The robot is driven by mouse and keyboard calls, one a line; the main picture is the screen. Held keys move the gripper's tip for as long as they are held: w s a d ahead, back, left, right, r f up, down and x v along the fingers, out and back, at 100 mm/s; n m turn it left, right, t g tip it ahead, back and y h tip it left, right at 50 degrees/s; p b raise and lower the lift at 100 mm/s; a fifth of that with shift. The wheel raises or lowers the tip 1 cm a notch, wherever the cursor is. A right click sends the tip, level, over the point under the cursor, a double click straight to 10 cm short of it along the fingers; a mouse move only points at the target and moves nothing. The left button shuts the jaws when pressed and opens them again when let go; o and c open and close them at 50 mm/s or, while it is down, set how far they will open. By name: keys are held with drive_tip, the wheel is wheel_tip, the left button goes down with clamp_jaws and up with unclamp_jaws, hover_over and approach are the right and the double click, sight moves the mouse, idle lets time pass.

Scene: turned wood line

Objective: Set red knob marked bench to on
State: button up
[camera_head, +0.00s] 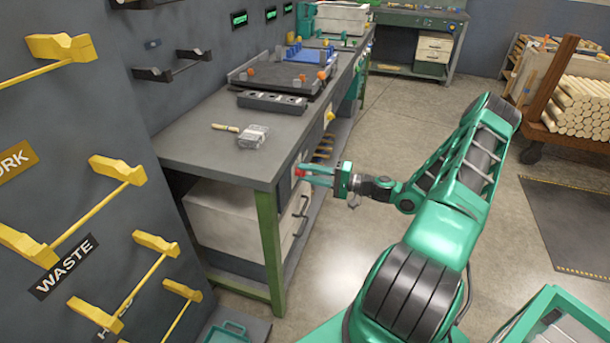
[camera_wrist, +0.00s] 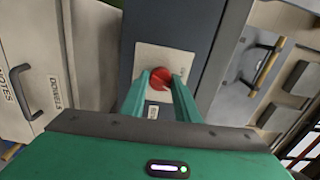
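The red knob (camera_wrist: 161,79) sits on a pale plate (camera_wrist: 150,58) on the dark front edge of the workbench. A small label below the knob is too small to read. My gripper (camera_wrist: 161,88) has its two green fingers on either side of the knob, with the tips at its edges. Whether the fingers press on it is not clear. In the head view the red knob (camera_head: 299,172) shows at the tips of my gripper (camera_head: 308,175), beside the bench's front leg. The knob's setting cannot be read.
The workbench (camera_head: 190,148) carries a brush (camera_head: 226,127), a clear block (camera_head: 253,137) and a black tray (camera_head: 255,72). A yellow knob (camera_head: 330,115) is farther along its edge. Drawers (camera_wrist: 40,80) are below. Floor to the right is open, with a log cart (camera_head: 575,110) beyond.

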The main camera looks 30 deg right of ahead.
drive_tip(key=o, duration=0.4)
drive_tip(key=shift+d+f, duration=0.1)
drive_tip(key=shift+f, duration=0.05)
drive_tip(key=shift+c, duration=0.2)
drive_tip(key=shift+s, duration=0.1)
drive_tip(key=v, duration=1)
drive_tip(key=shift+s+d, duration=0.2)
drive_tip(key=shift+d, duration=0.05)
